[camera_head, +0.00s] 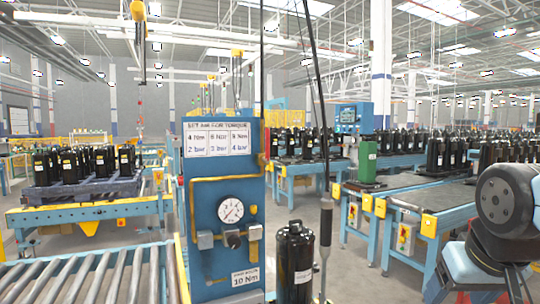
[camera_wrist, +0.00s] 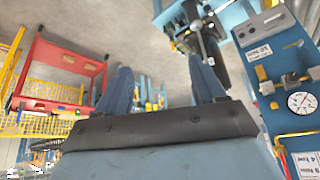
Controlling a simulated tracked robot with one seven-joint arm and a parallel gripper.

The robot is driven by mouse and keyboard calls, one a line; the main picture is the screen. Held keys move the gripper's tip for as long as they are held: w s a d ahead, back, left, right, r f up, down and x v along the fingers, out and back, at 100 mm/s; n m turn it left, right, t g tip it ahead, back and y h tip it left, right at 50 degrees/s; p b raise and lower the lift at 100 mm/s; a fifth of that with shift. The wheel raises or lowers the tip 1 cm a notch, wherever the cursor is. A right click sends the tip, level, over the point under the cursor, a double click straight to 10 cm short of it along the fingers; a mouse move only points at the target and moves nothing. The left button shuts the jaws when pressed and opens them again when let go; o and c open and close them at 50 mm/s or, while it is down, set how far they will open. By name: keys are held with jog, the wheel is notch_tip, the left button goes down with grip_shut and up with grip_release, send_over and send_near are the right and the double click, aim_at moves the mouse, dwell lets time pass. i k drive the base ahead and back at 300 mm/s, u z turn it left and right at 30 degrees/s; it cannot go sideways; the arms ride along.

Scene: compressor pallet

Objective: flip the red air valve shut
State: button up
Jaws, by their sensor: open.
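The blue panel (camera_head: 222,165) stands at the centre of the head view, with a round gauge (camera_head: 231,210), a black knob (camera_head: 232,239) and grey fittings below it on a line. A tiny reddish spot shows at the panel's left edge; I cannot tell whether it is the red air valve, and no lever is clear. The wrist view shows the panel tilted at the right, with the gauge (camera_wrist: 301,103). My gripper (camera_wrist: 163,85) is open and empty, its two blue fingers apart, clear of the panel. In the head view my arm is at the right edge.
A black compressor (camera_head: 295,265) stands just right of the panel, with a tool hanging (camera_head: 326,220) beside it. A roller conveyor (camera_head: 90,280) lies at the lower left. Blue conveyor tables (camera_head: 440,195) fill the right. The wrist view shows a red frame (camera_wrist: 60,60) at the left.

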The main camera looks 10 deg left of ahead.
aim_at(266, 160)
jog(key=z, duration=1.05)
jog(key=k, duration=0.9)
jog(key=u, duration=1.45)
jog(key=i, duration=1)
jog(key=u, duration=0.1)
